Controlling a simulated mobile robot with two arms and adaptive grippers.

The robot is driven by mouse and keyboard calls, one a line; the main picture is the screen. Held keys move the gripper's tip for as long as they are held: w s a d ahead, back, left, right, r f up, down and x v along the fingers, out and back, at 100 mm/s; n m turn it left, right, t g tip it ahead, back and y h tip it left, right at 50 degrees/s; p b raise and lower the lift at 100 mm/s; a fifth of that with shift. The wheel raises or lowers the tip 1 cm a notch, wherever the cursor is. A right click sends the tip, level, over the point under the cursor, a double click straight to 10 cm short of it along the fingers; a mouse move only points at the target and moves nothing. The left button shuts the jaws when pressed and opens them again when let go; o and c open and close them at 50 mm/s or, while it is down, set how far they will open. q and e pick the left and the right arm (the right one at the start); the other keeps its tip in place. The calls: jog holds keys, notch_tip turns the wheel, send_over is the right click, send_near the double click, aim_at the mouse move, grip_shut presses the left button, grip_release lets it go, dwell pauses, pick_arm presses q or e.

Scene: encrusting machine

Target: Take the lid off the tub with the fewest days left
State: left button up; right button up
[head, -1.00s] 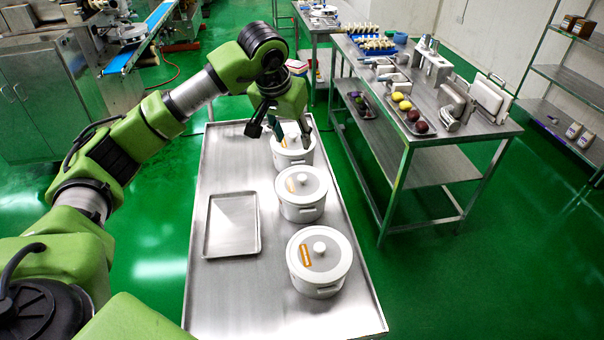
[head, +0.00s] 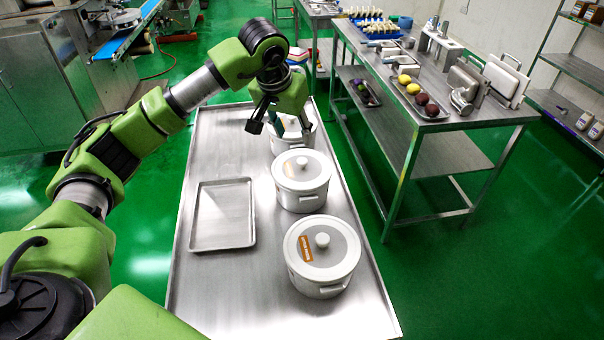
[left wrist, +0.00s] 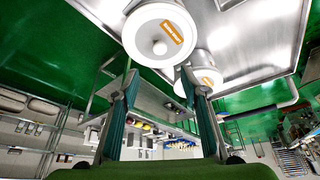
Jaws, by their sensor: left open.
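Three white lidded tubs stand in a row on a steel table: the far tub (head: 281,145), the middle tub (head: 300,182) and the near tub (head: 322,257). Each lid has a round knob. My right gripper is not in view.
An empty shallow tray (head: 224,215) lies left of the tubs on the steel table (head: 235,285). A second steel table (head: 440,110) with fruit trays and metal tools stands to the right, across a green floor gap. The table's front left is clear.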

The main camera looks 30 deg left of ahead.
pick_arm(q)
jog(key=p, duration=0.2)
send_over(302, 160)
jog(key=s, duration=0.2)
notch_tip(302, 160, down, 7)
jog(key=shift+s+d+f, duration=0.1)
jog(key=shift+s+f, duration=0.05)
jog(key=shift+f+p, duration=0.45)
jog(key=shift+p, duration=0.1)
jog(key=p+x, duration=0.1)
jog(key=x, duration=0.2)
jog(key=shift+w+f+p, duration=0.2)
jog(key=shift+w+p, duration=0.1)
jog(key=shift+p, duration=0.1)
jog(key=shift+w+f, duration=0.2)
jog(key=shift+f, duration=0.25)
jog(key=shift+c, duration=0.4)
jog(key=shift+r, duration=0.1)
grip_shut()
